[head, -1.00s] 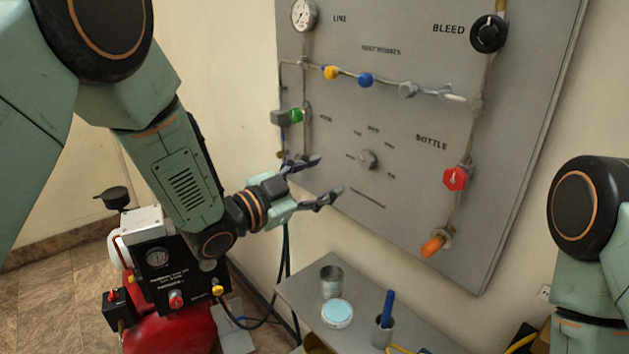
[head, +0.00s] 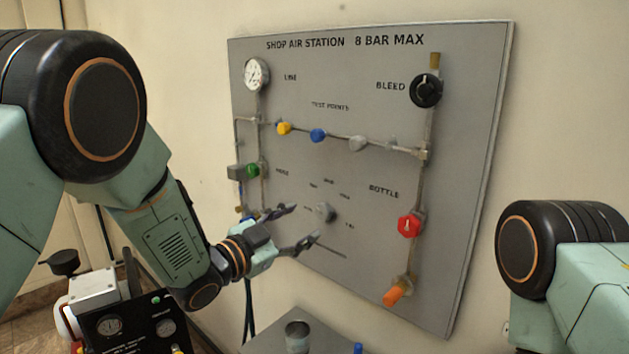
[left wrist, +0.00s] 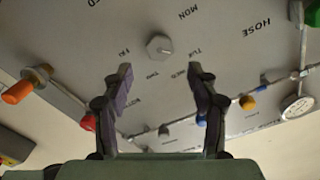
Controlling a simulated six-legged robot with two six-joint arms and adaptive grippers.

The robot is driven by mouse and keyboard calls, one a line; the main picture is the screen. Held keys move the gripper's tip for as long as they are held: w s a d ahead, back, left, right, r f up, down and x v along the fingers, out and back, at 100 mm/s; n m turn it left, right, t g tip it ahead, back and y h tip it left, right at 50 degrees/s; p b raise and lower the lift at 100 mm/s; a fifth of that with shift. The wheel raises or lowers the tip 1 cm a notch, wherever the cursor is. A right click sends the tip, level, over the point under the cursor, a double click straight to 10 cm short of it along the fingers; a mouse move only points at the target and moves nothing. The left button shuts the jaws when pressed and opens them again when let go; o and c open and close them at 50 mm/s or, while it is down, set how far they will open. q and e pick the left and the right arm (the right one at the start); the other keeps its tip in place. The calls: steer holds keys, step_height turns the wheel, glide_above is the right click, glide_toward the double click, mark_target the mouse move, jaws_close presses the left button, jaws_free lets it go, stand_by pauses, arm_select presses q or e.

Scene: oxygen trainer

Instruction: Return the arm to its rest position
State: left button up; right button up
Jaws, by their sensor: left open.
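My left gripper (head: 300,226) is open and empty in front of the lower left part of the grey panel (head: 470,150). In the left wrist view its two fingers (left wrist: 160,80) stand wide apart, with the grey hexagonal selector knob (left wrist: 159,46) beyond their tips, untouched. That knob (head: 325,212) is just right of the upper finger in the head view. My left arm (head: 170,240) reaches in from the left. Of my right arm only a part (head: 560,260) shows at the right edge; its gripper is out of view.
The panel bears a gauge (head: 257,75), a black bleed knob (head: 425,91), a red bottle knob (head: 410,225), an orange handle (head: 397,291), a green hose knob (head: 253,170) and several test points. Below stand a grey table (head: 265,340) with a can (head: 297,335) and a black-and-white machine (head: 110,325).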

mark_target(322, 211)
arm_select(q)
steer(key=shift+x, duration=3)
